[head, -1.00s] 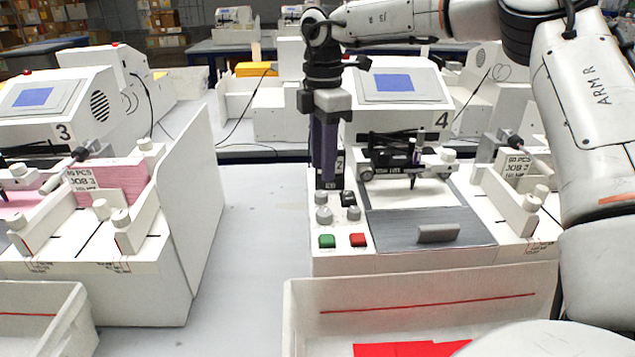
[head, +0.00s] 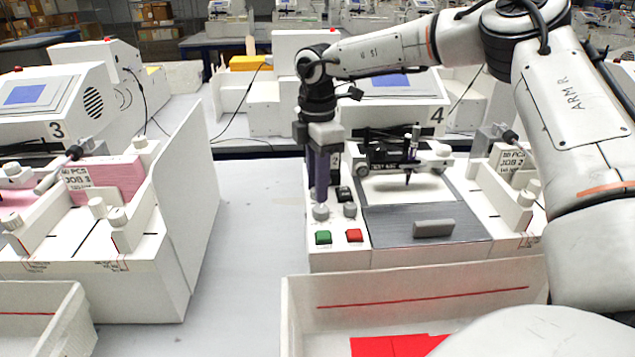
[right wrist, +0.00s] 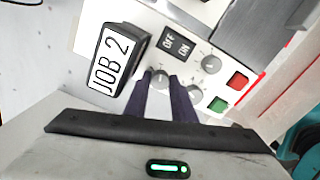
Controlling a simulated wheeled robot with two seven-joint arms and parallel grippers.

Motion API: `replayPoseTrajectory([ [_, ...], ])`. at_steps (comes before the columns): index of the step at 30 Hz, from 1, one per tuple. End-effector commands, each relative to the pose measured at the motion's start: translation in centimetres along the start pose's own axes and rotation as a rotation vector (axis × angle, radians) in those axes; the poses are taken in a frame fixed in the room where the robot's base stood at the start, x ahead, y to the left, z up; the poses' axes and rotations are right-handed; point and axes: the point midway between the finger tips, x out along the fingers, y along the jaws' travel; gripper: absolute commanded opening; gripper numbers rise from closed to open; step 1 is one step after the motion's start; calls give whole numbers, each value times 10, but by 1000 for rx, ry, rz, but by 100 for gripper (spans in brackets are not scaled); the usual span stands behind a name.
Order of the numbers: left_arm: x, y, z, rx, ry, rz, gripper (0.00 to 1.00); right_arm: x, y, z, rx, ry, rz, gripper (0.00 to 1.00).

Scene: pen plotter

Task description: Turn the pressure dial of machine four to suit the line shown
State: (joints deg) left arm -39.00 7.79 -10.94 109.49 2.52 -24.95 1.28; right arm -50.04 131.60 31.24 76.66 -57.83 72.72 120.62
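Machine four (head: 385,115) stands right of centre in the head view. Its pen carriage (head: 410,158) is over white paper; I make out no drawn line. My right gripper (head: 320,198) points down at the back-left of its control panel, covering one grey knob there. In the right wrist view, the two purple fingers of my right gripper (right wrist: 161,76) are apart, with this grey knob (right wrist: 160,79) between their tips. I cannot tell whether they touch it. Other grey knobs (right wrist: 211,64) are close by. The knobs' markings are too small to read. My left gripper is out of view.
A "JOB 2" sign (right wrist: 112,62) and an OFF/ON switch (right wrist: 175,45) are beside the fingers. Green (head: 323,237) and red (head: 354,235) buttons are in front. A white bin (head: 400,310) with red sheets stands nearest. Machine three (head: 50,110) is left; bare table separates them.

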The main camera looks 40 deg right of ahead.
Motion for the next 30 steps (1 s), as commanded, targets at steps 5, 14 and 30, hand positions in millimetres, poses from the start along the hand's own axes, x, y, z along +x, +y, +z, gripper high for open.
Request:
replayPoseTrajectory([
  [5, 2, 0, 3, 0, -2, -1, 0, 0, 0, 0, -18, 0, 1, 1],
  [14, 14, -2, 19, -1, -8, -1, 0, 2, 1, 0, -167, -1, 4, 1],
  [30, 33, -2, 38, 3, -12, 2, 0, 0, 2, 0, -667, -2, 3, 1],
])
